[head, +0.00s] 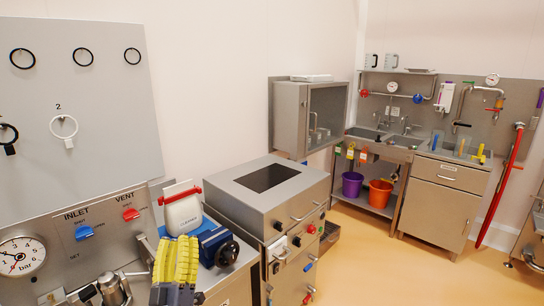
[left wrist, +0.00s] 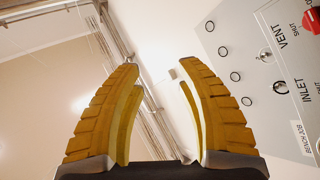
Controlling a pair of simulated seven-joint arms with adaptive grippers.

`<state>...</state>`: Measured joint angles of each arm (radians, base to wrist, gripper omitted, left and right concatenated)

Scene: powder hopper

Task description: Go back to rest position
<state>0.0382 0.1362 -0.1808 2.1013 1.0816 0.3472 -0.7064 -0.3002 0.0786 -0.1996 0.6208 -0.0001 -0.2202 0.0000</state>
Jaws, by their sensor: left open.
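My left gripper (head: 177,240), with ridged yellow fingers, stands upright at the bottom of the head view, in front of the bench and panel. In the left wrist view my left gripper (left wrist: 158,66) is open, its two fingers apart, with nothing between them but ceiling and wall behind. It holds nothing. My right gripper is in neither view.
A grey panel (head: 100,95) with rings, a pressure gauge (head: 20,257) and blue and red valve handles stands at left. A blue vise (head: 219,246) is close right of my left gripper. Beyond are a steel cabinet (head: 268,205), a sink and purple and orange buckets. The floor at right is clear.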

